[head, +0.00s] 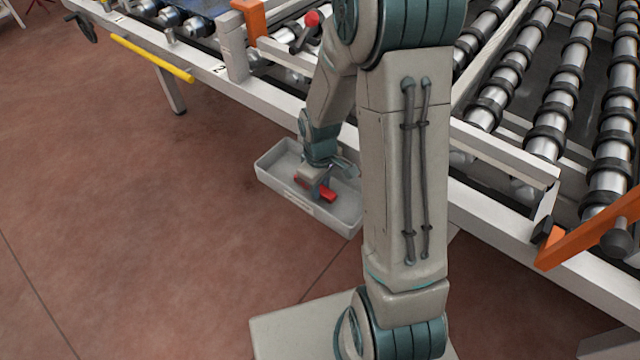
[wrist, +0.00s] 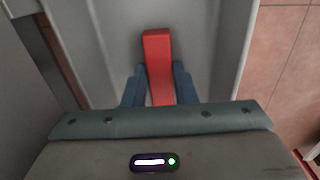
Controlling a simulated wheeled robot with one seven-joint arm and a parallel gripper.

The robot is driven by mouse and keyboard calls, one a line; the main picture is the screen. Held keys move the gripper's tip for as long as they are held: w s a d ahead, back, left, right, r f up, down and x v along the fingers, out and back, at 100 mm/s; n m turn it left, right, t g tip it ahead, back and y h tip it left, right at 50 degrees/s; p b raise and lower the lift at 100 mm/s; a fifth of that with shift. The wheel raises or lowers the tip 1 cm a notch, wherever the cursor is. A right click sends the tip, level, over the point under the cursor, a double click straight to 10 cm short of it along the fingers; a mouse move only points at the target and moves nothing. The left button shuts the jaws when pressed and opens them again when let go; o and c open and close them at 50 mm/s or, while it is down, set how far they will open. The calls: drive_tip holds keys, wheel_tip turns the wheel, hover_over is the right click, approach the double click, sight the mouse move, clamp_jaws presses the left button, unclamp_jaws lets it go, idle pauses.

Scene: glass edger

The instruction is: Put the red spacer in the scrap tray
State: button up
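The red spacer (head: 328,191) is a small red bar over the scrap tray in the head view. The scrap tray (head: 275,181) is a shallow grey tray beside the machine frame. My gripper (head: 316,186) reaches down over the tray. In the wrist view the red spacer (wrist: 158,62) stands between the two blue fingers of my gripper (wrist: 158,82), with a finger close on each side. The grey inside of the tray (wrist: 213,40) fills the background. I cannot tell whether the spacer touches the tray floor.
The roller conveyor (head: 500,70) and its pale frame run along the back and right. A yellow bar (head: 152,58) and an orange bracket (head: 250,18) are on the left part of the frame. The reddish floor (head: 130,200) left of the tray is clear.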

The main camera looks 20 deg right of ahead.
drive_tip(key=shift+o, duration=1.4)
wheel_tip(320, 180, up, 12)
drive_tip(key=p, duration=0.1)
drive_tip(key=s+r+m+t, duration=0.2)
drive_tip(key=s+r+m, duration=0.5)
drive_tip(key=s+r, duration=0.3)
drive_tip(key=s, duration=0.3)
drive_tip(key=shift+s+t, duration=0.3)
drive_tip(key=shift+t, duration=0.1)
drive_tip(key=shift+r, duration=0.1)
